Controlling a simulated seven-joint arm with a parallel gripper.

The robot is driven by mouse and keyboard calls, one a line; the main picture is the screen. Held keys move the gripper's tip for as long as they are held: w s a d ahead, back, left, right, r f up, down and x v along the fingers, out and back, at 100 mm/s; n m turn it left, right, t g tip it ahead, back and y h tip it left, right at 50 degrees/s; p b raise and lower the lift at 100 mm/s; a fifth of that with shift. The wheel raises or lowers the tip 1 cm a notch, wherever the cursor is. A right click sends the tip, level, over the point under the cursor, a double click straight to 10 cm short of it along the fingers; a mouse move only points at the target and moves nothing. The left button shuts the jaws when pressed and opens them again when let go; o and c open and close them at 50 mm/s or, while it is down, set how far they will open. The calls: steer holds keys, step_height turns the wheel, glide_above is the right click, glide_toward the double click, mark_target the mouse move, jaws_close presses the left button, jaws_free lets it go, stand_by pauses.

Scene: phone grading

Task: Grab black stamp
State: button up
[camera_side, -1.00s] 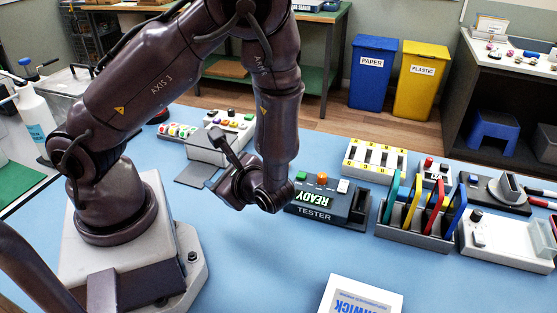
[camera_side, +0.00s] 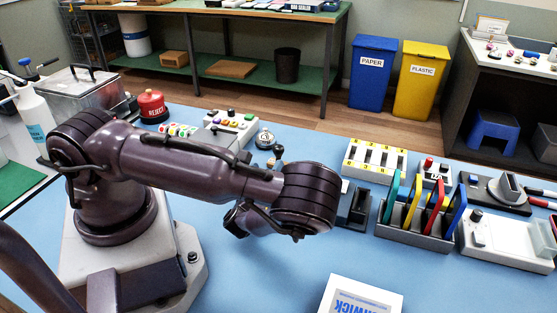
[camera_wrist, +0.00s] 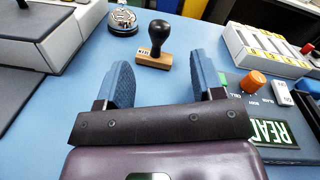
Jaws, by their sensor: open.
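The black stamp (camera_wrist: 158,42) stands upright on the blue table in the wrist view, with a round black handle on a wooden base that bears a small label. My gripper (camera_wrist: 163,82) is open and empty, its two blue fingers apart. The stamp lies beyond the fingertips, roughly between them in the picture, and is not touched. In the side view my arm covers the gripper's fingers. A small part of what looks like the stamp (camera_side: 278,152) shows just above my arm there.
In the wrist view the tester (camera_wrist: 262,122) with an orange knob is close to the right finger. A round metal-and-black device (camera_wrist: 122,20) stands left of the stamp. A white box (camera_wrist: 45,28) is at the left. Card slots (camera_side: 418,225) stand at right in the side view.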

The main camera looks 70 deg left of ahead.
mark_target(277, 154)
steer(key=x, duration=0.4)
steer(key=shift+w+a, duration=0.25)
steer(key=shift+a, duration=0.05)
steer(key=shift+f+x, duration=0.2)
steer(key=shift+x, duration=1.1)
steer(key=shift+f+x, duration=0.2)
steer(key=shift+x, duration=1.15)
steer(key=shift+d, duration=0.1)
steer(key=c, duration=1)
